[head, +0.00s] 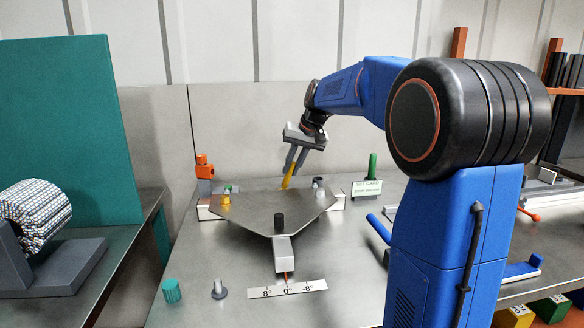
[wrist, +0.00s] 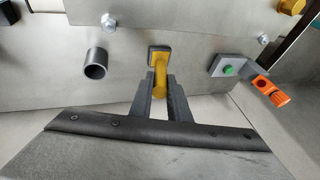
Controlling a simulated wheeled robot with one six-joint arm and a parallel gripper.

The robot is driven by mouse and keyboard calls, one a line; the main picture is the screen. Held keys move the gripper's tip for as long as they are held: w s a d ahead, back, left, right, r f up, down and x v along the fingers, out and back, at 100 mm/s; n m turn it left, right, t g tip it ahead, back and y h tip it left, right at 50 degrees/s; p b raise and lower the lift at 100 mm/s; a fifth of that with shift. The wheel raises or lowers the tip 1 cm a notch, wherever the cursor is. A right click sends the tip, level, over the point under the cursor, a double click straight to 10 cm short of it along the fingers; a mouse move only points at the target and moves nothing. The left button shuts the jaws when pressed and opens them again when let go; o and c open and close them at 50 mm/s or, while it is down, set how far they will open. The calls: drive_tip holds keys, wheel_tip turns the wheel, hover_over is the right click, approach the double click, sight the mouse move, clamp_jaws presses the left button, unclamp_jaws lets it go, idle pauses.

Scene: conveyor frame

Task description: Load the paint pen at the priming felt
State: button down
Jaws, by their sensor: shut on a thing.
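My gripper (head: 297,160) points down over the back of the metal plate (head: 255,208) in the head view. Its two grey fingers, seen in the wrist view (wrist: 161,100), are shut on a yellow pen (head: 288,181). The pen slants down toward the plate. In the wrist view the pen (wrist: 160,80) reaches toward a small dark rectangular pad with a yellow border (wrist: 153,48), which may be the priming felt. The pen's far end overlaps this pad; its tip is hidden, and I cannot tell if it touches.
A dark open tube (wrist: 97,62) stands left of the pad. A bracket with a green button (wrist: 228,70) and an orange part (wrist: 268,88) is at right. A lettered card (head: 372,189) stands right of the plate.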

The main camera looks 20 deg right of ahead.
drive_tip(key=shift+r, duration=0.1)
drive_tip(key=shift+r, duration=3.4)
drive_tip(key=shift+s, duration=0.1)
